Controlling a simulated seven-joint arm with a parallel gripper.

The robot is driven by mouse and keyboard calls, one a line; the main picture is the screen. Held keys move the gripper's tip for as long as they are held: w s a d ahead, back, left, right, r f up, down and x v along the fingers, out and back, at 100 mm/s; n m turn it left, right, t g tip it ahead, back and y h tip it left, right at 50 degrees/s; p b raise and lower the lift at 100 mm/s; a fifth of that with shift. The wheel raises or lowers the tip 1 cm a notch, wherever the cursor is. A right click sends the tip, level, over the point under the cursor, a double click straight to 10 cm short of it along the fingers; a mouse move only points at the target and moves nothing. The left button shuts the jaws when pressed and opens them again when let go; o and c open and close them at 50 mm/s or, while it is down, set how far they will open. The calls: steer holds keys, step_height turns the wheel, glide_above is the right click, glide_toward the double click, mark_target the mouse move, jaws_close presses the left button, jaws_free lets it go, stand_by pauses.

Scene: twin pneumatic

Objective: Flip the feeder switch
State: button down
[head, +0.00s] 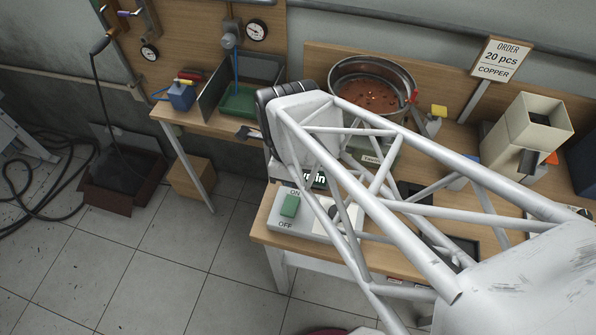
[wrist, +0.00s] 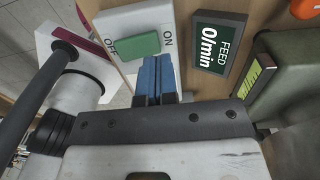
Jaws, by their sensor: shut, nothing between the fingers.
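The feeder switch is a green rocker (wrist: 140,46) on a white panel (wrist: 152,17) marked OFF and ON. In the wrist view, my gripper (wrist: 156,60) has its blue fingers shut together and empty. The fingertips are beside the ON end of the rocker, and I cannot tell if they touch it. The head view also shows the rocker (head: 290,206) and panel (head: 275,221) at the bench's near left corner. My arm partly covers that panel, and the gripper is hard to make out there. Which way the rocker is tilted is unclear.
A dark green display (wrist: 214,47) beside the panel reads FEED 0/min. A round bowl (head: 341,72) with copper-coloured pieces stands further back. A sign (head: 499,60) reads ORDER 20 pcs COPPER. A beige hopper (head: 532,112) stands at the right.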

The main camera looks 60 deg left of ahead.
step_height(320, 180, up, 11)
steer(key=w+a, duration=0.1)
steer(key=shift+w+a+r, duration=0.15)
steer(key=shift+w+a, duration=0.1)
steer(key=shift+w, duration=0.05)
stand_by(0.4)
steer(key=w+d+r+n+y, duration=0.1)
steer(key=w+d+r+n, duration=0.15)
steer(key=w+d, duration=0.85)
steer(key=w+d+r+n, duration=0.1)
steer(key=w+d+r, duration=0.3)
steer(key=w+d, duration=0.75)
steer(key=s+d+n+t, duration=0.1)
steer(key=s+d+n, duration=0.1)
steer(key=d, duration=1.3)
steer(key=s+d+n+t+h, duration=0.1)
steer(key=s+d+n, duration=0.1)
steer(key=d, duration=1.4)
steer(key=shift+s+f+n+t, duration=0.15)
steer(key=shift+f+n+t, duration=0.2)
steer(key=shift+n, duration=0.3)
